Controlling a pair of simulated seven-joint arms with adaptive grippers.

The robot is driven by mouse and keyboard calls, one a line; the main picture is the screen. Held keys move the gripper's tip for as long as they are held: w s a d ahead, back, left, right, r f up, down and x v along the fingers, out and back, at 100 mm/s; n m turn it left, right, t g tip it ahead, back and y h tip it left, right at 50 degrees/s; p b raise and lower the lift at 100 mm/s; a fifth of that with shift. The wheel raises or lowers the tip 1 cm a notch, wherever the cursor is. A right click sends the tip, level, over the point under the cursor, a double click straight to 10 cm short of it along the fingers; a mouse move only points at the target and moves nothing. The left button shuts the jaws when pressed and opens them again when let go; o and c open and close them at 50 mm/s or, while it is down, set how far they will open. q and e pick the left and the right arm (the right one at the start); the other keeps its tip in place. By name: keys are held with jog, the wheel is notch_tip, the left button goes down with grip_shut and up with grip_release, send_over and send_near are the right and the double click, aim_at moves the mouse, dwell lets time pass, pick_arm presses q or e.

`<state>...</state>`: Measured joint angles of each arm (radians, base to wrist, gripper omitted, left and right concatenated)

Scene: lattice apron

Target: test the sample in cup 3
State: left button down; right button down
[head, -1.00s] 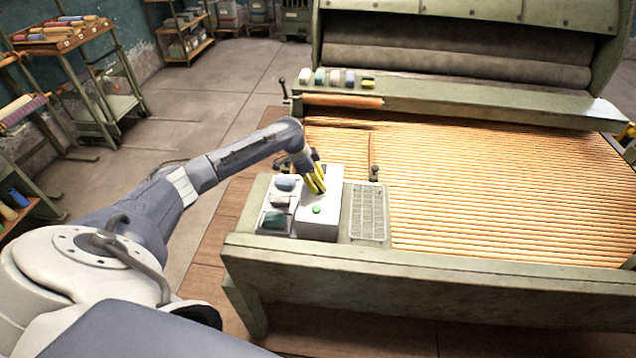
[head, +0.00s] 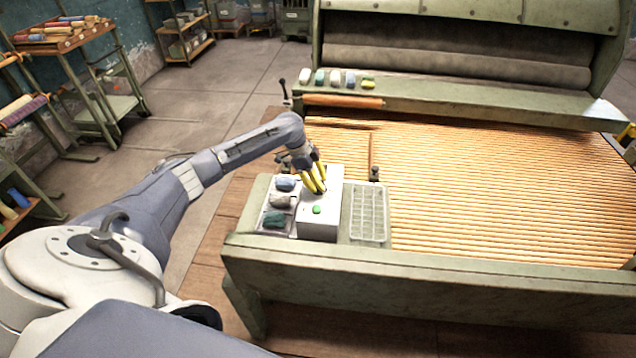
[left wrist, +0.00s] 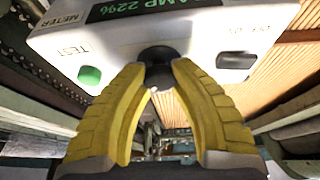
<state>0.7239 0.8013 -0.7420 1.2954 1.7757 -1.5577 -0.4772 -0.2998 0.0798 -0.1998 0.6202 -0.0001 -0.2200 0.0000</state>
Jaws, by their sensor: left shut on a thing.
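The white meter box (head: 318,222) stands on the apron's near left corner with a green button on it. My left gripper (head: 318,191) is over the box. Its yellow fingers close around a black knob (left wrist: 158,56) on the box's face; their exact contact is partly hidden. Three cups with blue (head: 286,184), grey-white (head: 281,201) and dark green (head: 274,220) contents sit left of the box. Their numbers are unreadable.
A pale gridded tray (head: 368,213) lies right of the box. The slatted apron (head: 500,195) spreads right. Several small coloured pieces (head: 335,78) sit on the machine's ledge. A wooden roller (head: 343,102) lies below the ledge.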

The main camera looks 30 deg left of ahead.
pick_arm(q)
jog(key=c, duration=1.4)
grip_release()
jog(key=shift+w+d, duration=0.15)
jog(key=shift+d, duration=0.15)
jog(key=o, duration=0.5)
jog(key=shift+a, duration=0.15)
jog(key=shift+c, duration=0.2)
jog(key=v, duration=1.2)
